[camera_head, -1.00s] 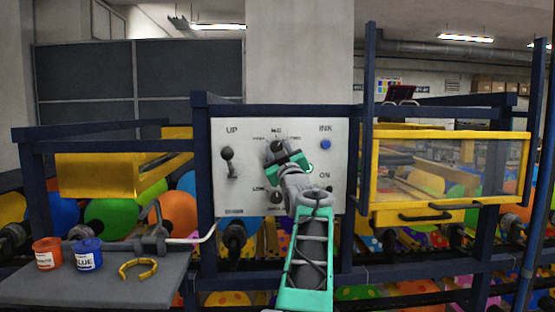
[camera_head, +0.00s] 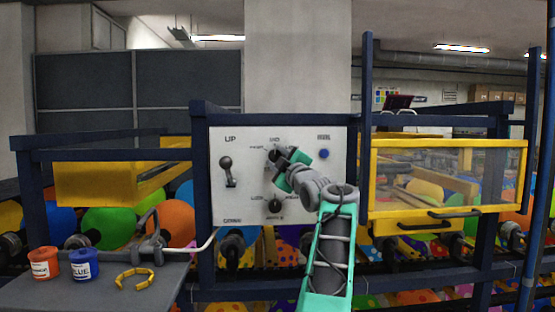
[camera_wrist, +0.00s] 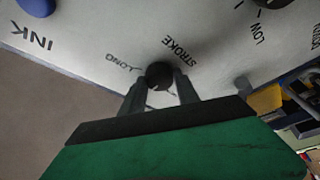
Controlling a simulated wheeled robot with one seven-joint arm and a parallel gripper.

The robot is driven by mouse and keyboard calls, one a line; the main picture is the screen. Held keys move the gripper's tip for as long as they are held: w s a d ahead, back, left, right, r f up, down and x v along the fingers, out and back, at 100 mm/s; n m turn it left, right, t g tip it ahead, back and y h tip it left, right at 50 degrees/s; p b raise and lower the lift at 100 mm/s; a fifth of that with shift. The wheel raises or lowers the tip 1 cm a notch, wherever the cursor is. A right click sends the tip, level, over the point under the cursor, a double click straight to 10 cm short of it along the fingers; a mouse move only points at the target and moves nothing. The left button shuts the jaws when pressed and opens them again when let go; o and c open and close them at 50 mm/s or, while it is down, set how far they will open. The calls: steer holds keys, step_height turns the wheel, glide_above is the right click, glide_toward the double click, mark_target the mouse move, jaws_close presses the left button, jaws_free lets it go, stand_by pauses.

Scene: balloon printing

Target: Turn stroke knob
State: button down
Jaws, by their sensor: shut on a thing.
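The stroke knob (camera_wrist: 160,75) is a dark round knob between the labels STROKE and LONG in the wrist view. My gripper (camera_wrist: 158,84) has one finger on each side of it and is shut on it. In the head view the knob (camera_head: 273,155) is the upper one on the white control panel (camera_head: 222,205). My gripper (camera_head: 282,162) reaches it from the lower right and partly covers it. The knob's pointer cannot be made out.
A lower knob (camera_head: 275,206), a lever (camera_head: 227,170) and a blue button (camera_head: 323,153) are on the same panel. A yellow-framed clear guard (camera_head: 450,142) stands to the right. Orange (camera_head: 45,264) and blue (camera_head: 85,265) ink cups and a yellow ring (camera_head: 135,279) lie on the left shelf.

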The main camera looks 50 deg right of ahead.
steer(key=c, duration=0.9)
jaws_free()
steer(key=shift+s+a+f, duration=0.1)
steer(key=shift+s+f, duration=0.1)
steer(key=shift+s, duration=0.15)
steer(key=b+v, duration=0.2)
steer(key=v, duration=0.5)
steer(key=shift+b, duration=0.3)
